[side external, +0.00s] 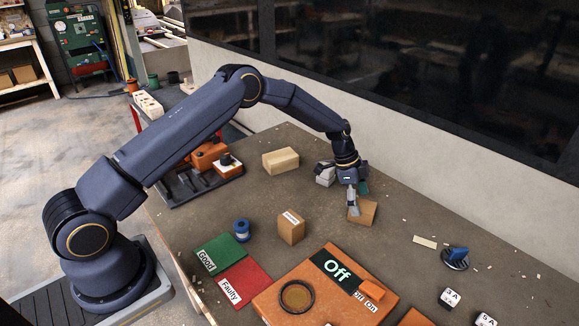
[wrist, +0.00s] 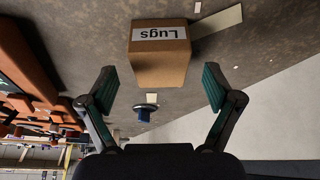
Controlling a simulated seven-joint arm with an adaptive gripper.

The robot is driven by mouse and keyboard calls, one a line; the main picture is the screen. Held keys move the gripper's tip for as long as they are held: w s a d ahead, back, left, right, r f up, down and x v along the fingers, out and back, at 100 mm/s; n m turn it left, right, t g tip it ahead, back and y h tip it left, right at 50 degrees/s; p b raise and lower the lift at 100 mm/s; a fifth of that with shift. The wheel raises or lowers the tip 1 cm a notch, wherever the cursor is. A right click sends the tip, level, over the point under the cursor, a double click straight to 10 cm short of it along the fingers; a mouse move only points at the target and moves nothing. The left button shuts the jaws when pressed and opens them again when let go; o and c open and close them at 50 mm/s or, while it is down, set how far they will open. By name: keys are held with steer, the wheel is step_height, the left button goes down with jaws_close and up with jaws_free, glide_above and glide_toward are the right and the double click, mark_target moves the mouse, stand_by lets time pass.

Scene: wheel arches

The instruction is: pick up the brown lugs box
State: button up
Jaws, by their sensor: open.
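The brown lugs box (wrist: 160,68) is at the top middle of the wrist view, with its white "Lugs" label upside down. It lies ahead of and between the two spread fingertips, with a gap on each side. In the side view a brown box (side external: 367,212) at my gripper's fingers appears to be the same one; its label does not show there. My gripper (side external: 357,199) is open and low over the table. In the wrist view my gripper (wrist: 160,85) holds nothing. In the side view a finger covers part of the box's left side.
A grey-white block (side external: 325,173) stands close left of my gripper. A labelled brown box (side external: 291,227), a tan box (side external: 281,161) and an orange panel (side external: 290,270) stand nearby. A blue-topped item (side external: 456,256) and a flat pale strip (side external: 425,241) lie to the right. The wall is behind.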

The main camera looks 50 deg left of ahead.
mark_target(362, 205)
steer(key=x, duration=0.3)
steer(key=shift+d+f, duration=0.1)
steer(key=shift+c, duration=0.3)
steer(key=c, duration=1.3)
